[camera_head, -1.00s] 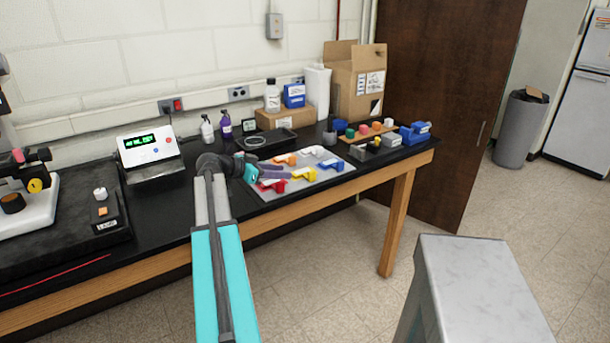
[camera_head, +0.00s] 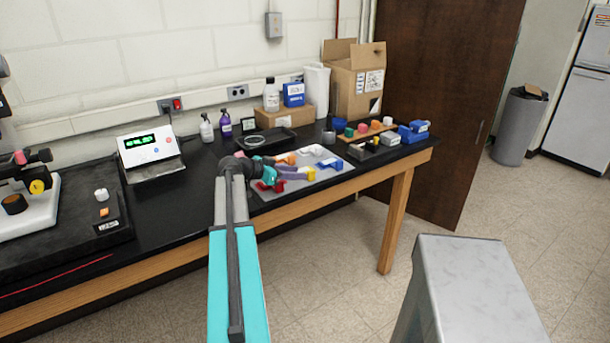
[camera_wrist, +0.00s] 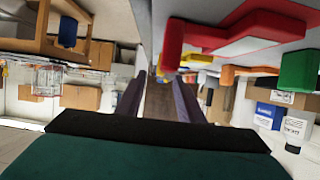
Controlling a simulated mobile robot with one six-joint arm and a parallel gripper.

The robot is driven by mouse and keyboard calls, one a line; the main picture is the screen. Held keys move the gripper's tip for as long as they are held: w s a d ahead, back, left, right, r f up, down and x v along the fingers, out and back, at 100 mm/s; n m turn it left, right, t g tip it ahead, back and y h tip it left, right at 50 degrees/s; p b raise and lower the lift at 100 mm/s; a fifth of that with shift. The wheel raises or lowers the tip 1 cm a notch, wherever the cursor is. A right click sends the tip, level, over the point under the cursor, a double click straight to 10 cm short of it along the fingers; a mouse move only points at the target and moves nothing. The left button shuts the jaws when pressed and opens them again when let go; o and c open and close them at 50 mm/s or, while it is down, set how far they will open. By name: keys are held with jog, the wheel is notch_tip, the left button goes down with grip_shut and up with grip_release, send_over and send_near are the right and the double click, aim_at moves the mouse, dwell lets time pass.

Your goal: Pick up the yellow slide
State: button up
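The yellow slide (camera_head: 310,174) lies on the light grey mat (camera_head: 277,198) near its front right part. It is partly hidden by my gripper in the head view. My gripper (camera_head: 304,171) reaches right over the mat, its purple fingers ending close beside the slide. In the wrist view my gripper (camera_wrist: 162,85) shows two fingers apart with nothing between them. The yellow slide (camera_wrist: 198,58) shows there beyond the fingertips, to the right of the gap. I cannot tell whether a finger touches it.
A red part (camera_head: 270,186), a blue part (camera_head: 330,163), orange and white parts share the mat. A black tray (camera_head: 266,140) lies behind. A small box (camera_head: 362,150) and a blue vise-like item (camera_head: 413,132) stand at right.

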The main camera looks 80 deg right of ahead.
aim_at(308, 173)
jog(key=p+x, duration=0.2)
jog(key=x, duration=0.2)
jog(key=shift+d, duration=0.15)
jog(key=shift+s+d+f, duration=0.2)
jog(key=shift+s+f, duration=0.05)
jog(key=shift+s, duration=0.05)
grip_shut()
